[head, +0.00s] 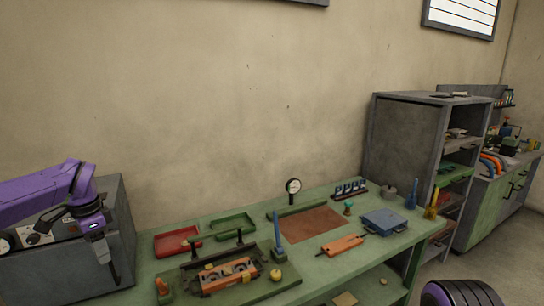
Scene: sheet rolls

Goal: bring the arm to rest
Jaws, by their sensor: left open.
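My left arm is purple and comes in from the left edge in the head view, bent at a raised elbow. My left gripper (109,266) hangs from it, pointing down in front of a grey box-shaped cabinet (122,215) at the left end of the bench. Its jaws are open, and I see nothing between them. It is left of the green workbench (335,268) and apart from the tools on it. My right gripper is not in view.
On the bench are a red tray (176,241), a green tray (233,225), a fixture with an orange block (229,273), a dial gauge (293,186), a brown mat (308,223) and a blue box (384,222). A grey shelf unit (403,130) stands at right.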

